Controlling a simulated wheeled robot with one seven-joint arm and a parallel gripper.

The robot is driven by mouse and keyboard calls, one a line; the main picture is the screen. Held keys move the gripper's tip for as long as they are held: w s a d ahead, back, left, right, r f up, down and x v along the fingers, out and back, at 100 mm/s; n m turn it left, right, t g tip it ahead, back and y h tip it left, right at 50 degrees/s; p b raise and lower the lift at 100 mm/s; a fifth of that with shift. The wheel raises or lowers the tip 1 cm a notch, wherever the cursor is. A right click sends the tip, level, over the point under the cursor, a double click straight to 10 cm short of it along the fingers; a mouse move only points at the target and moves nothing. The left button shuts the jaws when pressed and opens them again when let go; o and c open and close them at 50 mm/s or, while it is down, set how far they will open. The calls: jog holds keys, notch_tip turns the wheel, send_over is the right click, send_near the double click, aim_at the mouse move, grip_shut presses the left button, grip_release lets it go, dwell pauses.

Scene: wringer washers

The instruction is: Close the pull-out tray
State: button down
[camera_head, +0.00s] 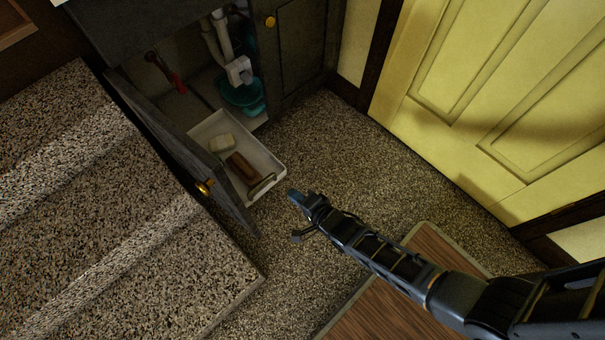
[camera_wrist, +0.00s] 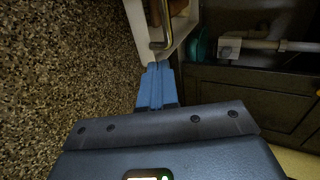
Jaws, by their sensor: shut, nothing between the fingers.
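The pull-out tray (camera_head: 278,161) is white and shallow and sticks out of the open cabinet under the counter. It holds a pale block (camera_head: 222,143), a brown brush-like block (camera_head: 241,167) and a metal handle-like item (camera_head: 262,186). My gripper (camera_head: 292,193) is shut and empty, just off the tray's front right corner. In the wrist view the blue fingertips (camera_wrist: 157,66) are together at the tray's front edge (camera_wrist: 142,45). I cannot tell whether they touch it.
The open cabinet door (camera_head: 180,145) with a brass knob (camera_head: 205,187) stands along the tray's left side. Inside are white pipes (camera_head: 222,45), a teal bucket (camera_head: 243,97) and a red-handled tool (camera_head: 175,82). Stone steps (camera_head: 110,220) lie left. The floor right of the tray is clear.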

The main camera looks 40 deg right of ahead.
jog(key=r+b+x, duration=0.1)
jog(key=b+x, duration=0.1)
jog(key=x, duration=0.6)
jog(key=shift+w+b, duration=0.25)
jog(key=shift+b, duration=0.15)
